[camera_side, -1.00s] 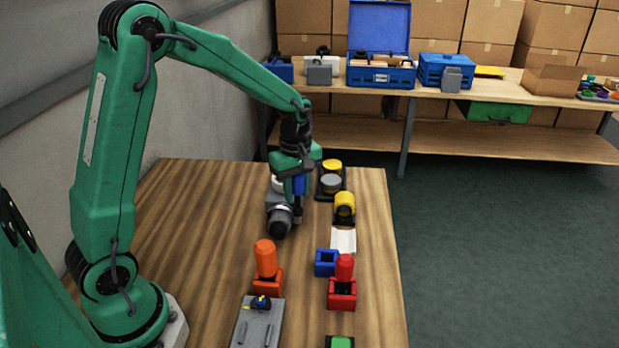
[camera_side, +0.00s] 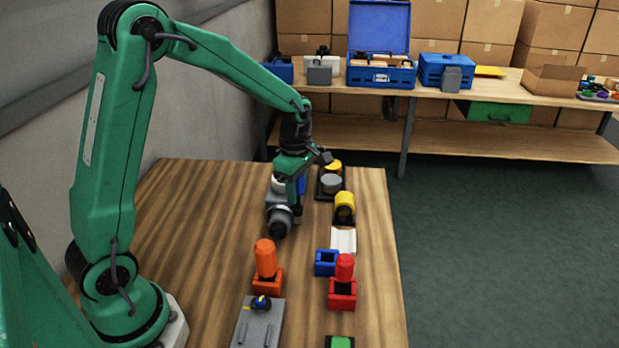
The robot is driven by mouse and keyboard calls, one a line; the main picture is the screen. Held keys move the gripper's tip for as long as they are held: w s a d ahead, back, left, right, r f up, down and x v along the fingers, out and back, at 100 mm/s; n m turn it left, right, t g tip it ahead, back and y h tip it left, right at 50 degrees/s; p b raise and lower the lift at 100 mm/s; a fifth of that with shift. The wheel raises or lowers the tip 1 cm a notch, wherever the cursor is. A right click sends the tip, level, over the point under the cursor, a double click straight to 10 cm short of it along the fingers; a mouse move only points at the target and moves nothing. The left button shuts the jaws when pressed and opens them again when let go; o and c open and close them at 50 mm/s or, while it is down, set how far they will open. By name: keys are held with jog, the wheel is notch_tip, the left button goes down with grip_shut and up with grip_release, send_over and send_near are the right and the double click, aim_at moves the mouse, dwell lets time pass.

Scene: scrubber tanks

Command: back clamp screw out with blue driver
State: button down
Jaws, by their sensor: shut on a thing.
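My gripper (camera_side: 297,181) is shut on the blue driver (camera_side: 301,185), which points down over the grey clamp assembly (camera_side: 279,206) on the wooden table. Only a bit of the blue handle shows beside the green gripper body. A dark shaft (camera_side: 298,213) runs down beneath it, along the right side of the assembly's dark round end. The clamp screw is too small or hidden, and I cannot tell whether the driver tip touches it.
An empty blue holder (camera_side: 326,263), an orange driver in its holder (camera_side: 266,262), a red one (camera_side: 343,275) and a yellow one (camera_side: 345,204) stand nearby. A white tray (camera_side: 343,241) and a grey plate (camera_side: 259,322) lie on the table (camera_side: 190,240). The table's left middle is clear.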

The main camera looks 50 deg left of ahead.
jog(key=shift+n, duration=2.1)
jog(key=shift+r, duration=0.15)
jog(key=shift+r, duration=0.8)
jog(key=m, duration=0.5)
jog(key=shift+m, duration=0.4)
jog(key=shift+w+m, duration=0.1)
jog(key=shift+m, duration=2.2)
